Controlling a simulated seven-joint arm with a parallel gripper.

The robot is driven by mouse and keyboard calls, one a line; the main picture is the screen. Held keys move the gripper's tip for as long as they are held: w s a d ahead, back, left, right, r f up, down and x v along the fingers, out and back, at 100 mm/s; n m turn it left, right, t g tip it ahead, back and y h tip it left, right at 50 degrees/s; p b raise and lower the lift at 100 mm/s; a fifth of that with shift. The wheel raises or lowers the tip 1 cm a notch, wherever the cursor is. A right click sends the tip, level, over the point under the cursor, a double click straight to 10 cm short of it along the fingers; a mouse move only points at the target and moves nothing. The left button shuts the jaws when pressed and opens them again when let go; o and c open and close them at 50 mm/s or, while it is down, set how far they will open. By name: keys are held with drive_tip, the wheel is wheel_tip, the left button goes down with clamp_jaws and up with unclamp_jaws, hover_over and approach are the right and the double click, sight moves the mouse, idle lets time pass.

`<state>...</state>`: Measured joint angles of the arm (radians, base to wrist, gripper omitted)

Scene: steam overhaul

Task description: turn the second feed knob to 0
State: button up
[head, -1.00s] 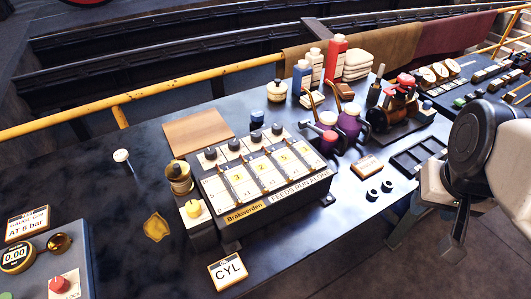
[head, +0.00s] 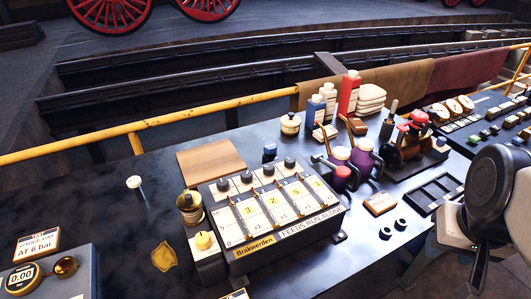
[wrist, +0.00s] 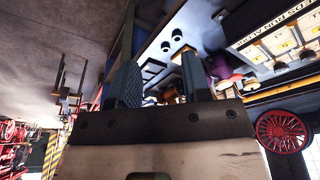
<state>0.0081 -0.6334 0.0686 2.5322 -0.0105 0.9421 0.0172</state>
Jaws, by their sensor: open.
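The feed box (head: 300,233), labelled "Brakwerden" and "FEEDS RUN ALONE", stands on the dark bench in the head view. Several dark knobs line its back edge above white and yellow numbered scales. The second knob from the left (head: 246,177) is upright at the back; its exact setting is too small to read. The box also shows upside down at the upper right of the wrist view (wrist: 268,22). My gripper (wrist: 163,78) is open and empty, its two dark fingers apart. It hangs at the right, well away from the box; its tips are not clear in the head view.
A yellow rail (head: 200,112) runs behind the bench.

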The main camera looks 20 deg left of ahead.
drive_tip(key=shift+o, duration=1.3)
drive_tip(key=shift+w+a+r, duration=0.15)
drive_tip(key=shift+w+a, duration=0.15)
drive_tip(key=shift+w, duration=0.1)
drive_tip(key=w+a+r, duration=0.1)
drive_tip(key=w+a, duration=0.8)
drive_tip(key=g, duration=0.3)
hover_over(246, 174)
wheel_tip(246, 174, down, 7)
drive_tip(key=shift+r, duration=0.1)
drive_tip(key=shift+f, duration=3.95)
